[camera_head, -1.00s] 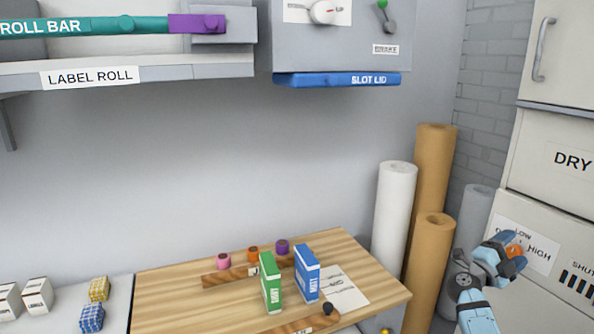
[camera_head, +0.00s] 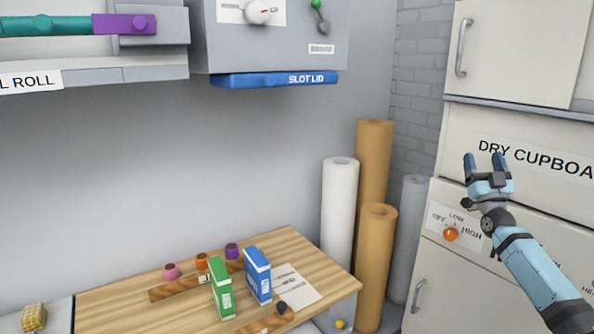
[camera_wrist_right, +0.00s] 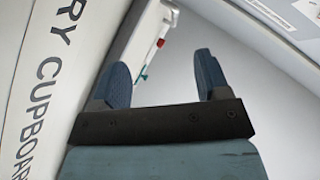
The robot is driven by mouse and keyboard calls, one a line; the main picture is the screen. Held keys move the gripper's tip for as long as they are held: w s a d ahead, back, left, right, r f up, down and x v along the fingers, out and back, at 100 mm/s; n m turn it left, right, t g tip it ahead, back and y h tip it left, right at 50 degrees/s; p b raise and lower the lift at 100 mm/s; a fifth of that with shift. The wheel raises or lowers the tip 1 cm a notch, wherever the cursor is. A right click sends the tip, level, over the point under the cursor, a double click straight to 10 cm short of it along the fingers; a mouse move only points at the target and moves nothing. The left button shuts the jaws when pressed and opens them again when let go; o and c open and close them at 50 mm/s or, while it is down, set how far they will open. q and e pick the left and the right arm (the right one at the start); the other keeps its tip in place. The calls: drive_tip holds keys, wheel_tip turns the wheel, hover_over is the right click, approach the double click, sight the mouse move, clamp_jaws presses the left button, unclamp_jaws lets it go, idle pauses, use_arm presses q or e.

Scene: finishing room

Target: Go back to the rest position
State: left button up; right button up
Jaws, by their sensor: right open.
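My right gripper (camera_head: 485,163) is raised in front of the dry cupboard (camera_head: 462,132) at the right of the head view. Its two fingers stand apart with nothing between them, and they also show apart and empty in the right wrist view (camera_wrist_right: 157,80). The orange knob (camera_head: 451,234) on the LOW/HIGH dial plate is below and left of the gripper, apart from it. My left gripper is in neither view.
A wooden table (camera_head: 120,308) holds a green box (camera_head: 220,287), a blue box (camera_head: 257,275) and several small coloured spools. Tall brown rolls (camera_head: 374,260) and a white roll (camera_head: 339,210) stand between table and cupboard.

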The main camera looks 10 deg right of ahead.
drive_tip(key=w+d+f+n+g, duration=0.1)
drive_tip(key=w+f+n+g, duration=0.15)
drive_tip(key=f+g, duration=0.35)
drive_tip(key=w+d+f+n+g, duration=0.1)
drive_tip(key=w+f+n+g, duration=0.2)
drive_tip(key=f, duration=0.4)
drive_tip(key=s+a+f+g+y, duration=0.1)
drive_tip(key=s+a+f+y, duration=0.1)
drive_tip(key=s+a+f, duration=0.5)
drive_tip(key=s+a+f+n+g+y, duration=0.15)
drive_tip(key=s+a+f, duration=0.25)
drive_tip(key=a+f, duration=0.65)
drive_tip(key=s+a+f+g+y, duration=0.1)
drive_tip(key=s+a+f+y, duration=0.1)
drive_tip(key=s+a+f, duration=0.65)
drive_tip(key=s+a+f+m+g+y, duration=0.1)
drive_tip(key=s+a+f+g+y, duration=0.1)
drive_tip(key=s+a+f, duration=0.8)
drive_tip(key=s+a+m+p, duration=0.1)
drive_tip(key=s+a, duration=0.3)
drive_tip(key=s, duration=0.4)
drive_tip(key=s+a+g+p, duration=0.1)
drive_tip(key=s+a, duration=0.2)
drive_tip(key=s, duration=0.5)
drive_tip(key=shift+a+r+m+y, duration=0.25)
drive_tip(key=shift+a+m+y, duration=0.1)
drive_tip(key=shift+m+y, duration=0.1)
